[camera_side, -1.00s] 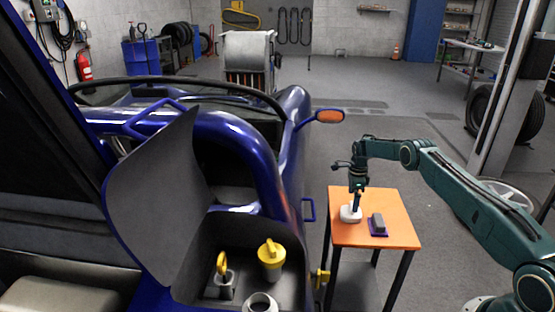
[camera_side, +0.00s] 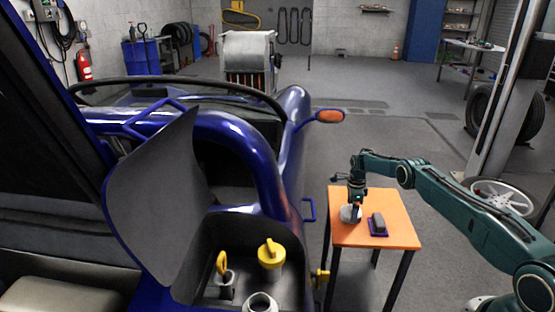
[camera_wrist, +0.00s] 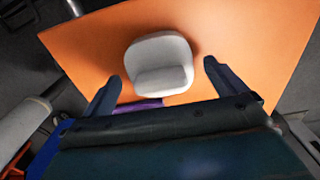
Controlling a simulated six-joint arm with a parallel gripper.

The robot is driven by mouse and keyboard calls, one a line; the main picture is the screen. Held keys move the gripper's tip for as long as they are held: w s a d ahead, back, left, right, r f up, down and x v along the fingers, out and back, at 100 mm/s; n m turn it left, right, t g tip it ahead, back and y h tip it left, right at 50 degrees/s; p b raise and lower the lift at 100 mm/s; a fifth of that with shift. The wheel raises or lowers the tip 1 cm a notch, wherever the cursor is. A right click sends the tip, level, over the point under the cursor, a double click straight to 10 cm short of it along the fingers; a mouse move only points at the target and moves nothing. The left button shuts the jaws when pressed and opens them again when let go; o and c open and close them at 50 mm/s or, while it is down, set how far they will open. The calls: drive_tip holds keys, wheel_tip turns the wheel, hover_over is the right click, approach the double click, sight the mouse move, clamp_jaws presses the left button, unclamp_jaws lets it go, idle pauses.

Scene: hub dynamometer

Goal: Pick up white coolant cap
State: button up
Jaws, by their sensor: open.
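The white coolant cap (camera_side: 346,214) sits on the orange table (camera_side: 395,207). In the wrist view the white cap (camera_wrist: 160,64) has a rounded body with a raised grip and lies just ahead of and between the fingertips. My gripper (camera_side: 355,209) is low over the cap in the side view, pointing down and partly hiding it. In the wrist view my gripper (camera_wrist: 162,74) is open, with one dark blue finger to each side of the cap and a gap on both sides.
A grey block on a purple base (camera_side: 377,224) stands just right of the cap on the table. The blue vehicle (camera_side: 250,160) stands to the left, its open compartment holding a yellow cap (camera_side: 271,253), a yellow-handled part (camera_side: 222,264) and an open white neck (camera_side: 260,303).

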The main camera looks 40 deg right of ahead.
sight(349, 212)
idle(0.3)
drive_tip(key=c, duration=1.1)
drive_tip(key=shift+r, duration=0.2)
wheel_tip(349, 212, up, 20)
drive_tip(key=shift+f, duration=0.15)
idle(0.6)
drive_tip(key=s+a+n, duration=0.4)
drive_tip(key=a+n, duration=0.4)
drive_tip(key=a, duration=0.3)
drive_tip(key=s+a+n, duration=0.4)
drive_tip(key=a+n, duration=0.4)
drive_tip(key=a, duration=0.3)
drive_tip(key=s+a+n, duration=0.5)
drive_tip(key=a+n, duration=0.3)
drive_tip(key=a, duration=0.4)
drive_tip(key=a+f+m, duration=0.1)
drive_tip(key=a+m, duration=0.2)
drive_tip(key=a, duration=0.3)
drive_tip(key=a+f+m, duration=0.2)
drive_tip(key=a+m, duration=0.1)
drive_tip(key=a, duration=0.4)
drive_tip(key=a+f+m, duration=0.1)
drive_tip(key=a+m, duration=0.2)
drive_tip(key=a, duration=0.4)
drive_tip(key=shift+w+f, duration=0.1)
drive_tip(key=shift+f, duration=0.15)
